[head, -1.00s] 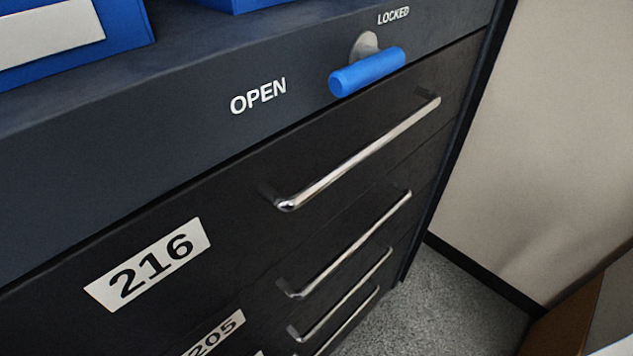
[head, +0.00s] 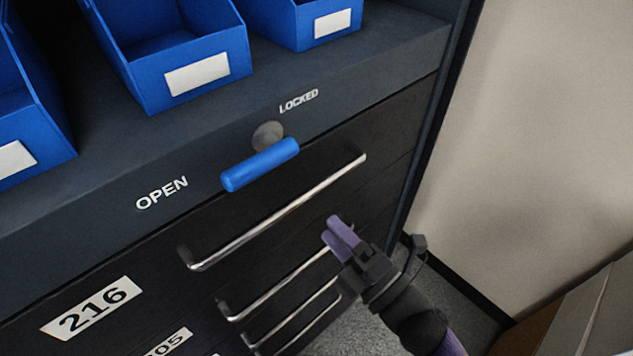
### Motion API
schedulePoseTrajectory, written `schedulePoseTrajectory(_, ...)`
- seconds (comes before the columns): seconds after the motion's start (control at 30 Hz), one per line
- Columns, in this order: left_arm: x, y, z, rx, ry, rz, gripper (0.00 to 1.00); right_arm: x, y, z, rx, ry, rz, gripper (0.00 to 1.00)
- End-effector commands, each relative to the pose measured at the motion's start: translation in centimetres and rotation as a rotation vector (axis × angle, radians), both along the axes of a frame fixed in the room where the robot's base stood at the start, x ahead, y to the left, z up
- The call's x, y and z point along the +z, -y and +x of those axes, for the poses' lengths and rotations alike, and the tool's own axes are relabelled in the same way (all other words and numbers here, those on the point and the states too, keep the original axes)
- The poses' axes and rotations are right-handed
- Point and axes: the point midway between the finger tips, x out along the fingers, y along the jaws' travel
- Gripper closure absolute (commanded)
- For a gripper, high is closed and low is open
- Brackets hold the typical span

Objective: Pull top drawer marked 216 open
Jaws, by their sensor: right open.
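The top drawer marked 216 (head: 150,262) is a dark front with a white number label (head: 92,307) at its left and a long silver bar handle (head: 275,215). It looks shut, flush with the cabinet. Above it, a blue lock lever (head: 260,165) lies on a round pivot between the words OPEN and LOCKED. My right gripper (head: 337,232) has purple fingers and is open and empty. It appears below and right of the top handle, in front of the lower drawers, apart from the handle. My left gripper is not in view.
Several blue bins (head: 185,60) with white labels stand on the cabinet top. Lower drawers, one marked 205 (head: 168,341), have similar handles. A pale wall (head: 540,120) lies to the right, with a brown box (head: 560,320) at the lower right. Grey carpet shows between.

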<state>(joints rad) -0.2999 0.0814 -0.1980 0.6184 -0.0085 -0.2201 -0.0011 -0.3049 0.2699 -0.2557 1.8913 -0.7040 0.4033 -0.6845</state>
Motion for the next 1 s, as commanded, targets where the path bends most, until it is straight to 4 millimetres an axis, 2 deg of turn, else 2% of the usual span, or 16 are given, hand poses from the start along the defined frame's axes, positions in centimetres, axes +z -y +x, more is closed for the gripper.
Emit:
schedulePoseTrajectory(0.1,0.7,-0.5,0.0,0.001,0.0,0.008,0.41,0.9,-1.8,2.5,0.0,0.002,0.002,0.43)
schedulePoseTrajectory(0.3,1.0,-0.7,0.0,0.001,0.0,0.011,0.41,1.3,-3.8,5.4,-0.002,-0.003,0.004,0.43)
schedulePoseTrajectory(0.43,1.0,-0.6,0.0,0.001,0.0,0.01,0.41,1.4,-4.4,6.2,-0.003,-0.005,0.003,0.43)
schedulePoseTrajectory(0.67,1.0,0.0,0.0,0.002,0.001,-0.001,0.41,1.4,-4.5,6.3,-0.003,-0.006,0.004,0.43)
schedulePoseTrajectory(0.7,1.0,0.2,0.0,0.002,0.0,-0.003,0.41,1.4,-4.5,6.3,-0.003,-0.006,0.004,0.45)
schedulePoseTrajectory(0.97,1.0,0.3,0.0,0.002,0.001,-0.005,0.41,1.4,-4.4,6.3,-0.003,-0.006,0.004,1.0)
schedulePoseTrajectory(1.0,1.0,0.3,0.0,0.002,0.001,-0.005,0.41,1.4,-4.4,6.3,-0.003,-0.006,0.004,1.0)
